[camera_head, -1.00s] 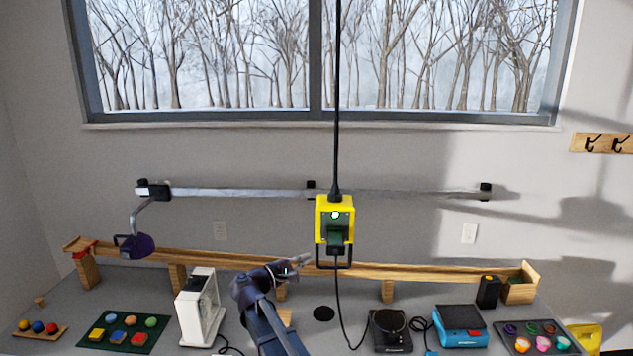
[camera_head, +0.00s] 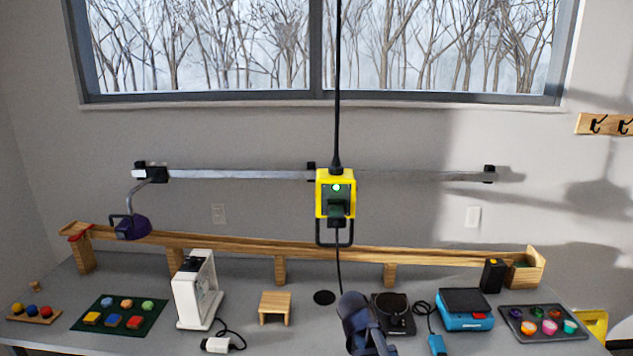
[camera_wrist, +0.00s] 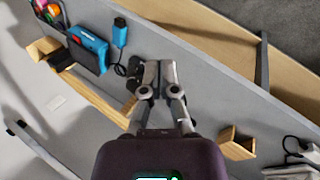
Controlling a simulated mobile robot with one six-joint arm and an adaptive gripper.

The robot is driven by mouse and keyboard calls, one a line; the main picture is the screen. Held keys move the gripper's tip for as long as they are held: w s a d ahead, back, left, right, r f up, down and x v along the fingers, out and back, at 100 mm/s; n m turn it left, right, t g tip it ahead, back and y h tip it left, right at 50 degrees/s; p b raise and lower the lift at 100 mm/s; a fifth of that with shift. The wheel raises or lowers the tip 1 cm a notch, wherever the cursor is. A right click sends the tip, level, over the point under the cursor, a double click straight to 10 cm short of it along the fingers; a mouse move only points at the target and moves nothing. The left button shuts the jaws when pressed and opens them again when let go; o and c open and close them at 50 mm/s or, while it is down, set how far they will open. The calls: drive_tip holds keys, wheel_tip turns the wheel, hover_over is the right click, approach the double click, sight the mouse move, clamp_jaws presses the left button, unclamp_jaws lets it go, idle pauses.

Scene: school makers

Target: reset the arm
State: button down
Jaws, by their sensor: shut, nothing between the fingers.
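My gripper shows in the wrist view (camera_wrist: 157,82), its two fingers together with nothing between them. It is over the grey table (camera_wrist: 205,85), and its tips lie in front of the black turntable-like device in that picture. In the head view my dark arm (camera_head: 358,318) rises at the bottom, just left of the black device (camera_head: 394,313). The fingers cannot be made out in the head view.
A yellow box (camera_head: 335,194) hangs on a cable over the table. A wooden rail (camera_head: 330,251) runs along the back. A small wooden stand (camera_head: 275,305), white device (camera_head: 197,291), blue device (camera_head: 465,308), green mat (camera_head: 153,330) and grey tray (camera_head: 516,328) stand on the table.

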drive_tip(key=s+f+m+g+y+b, duration=0.1)
drive_tip(key=s+f+m+y+b, duration=0.2)
drive_tip(key=s+f+y, duration=0.2)
drive_tip(key=s+f, duration=0.1)
drive_tip(key=s, duration=0.2)
drive_tip(key=shift+s+m+y, duration=0.25)
drive_tip(key=shift+m+y, duration=0.05)
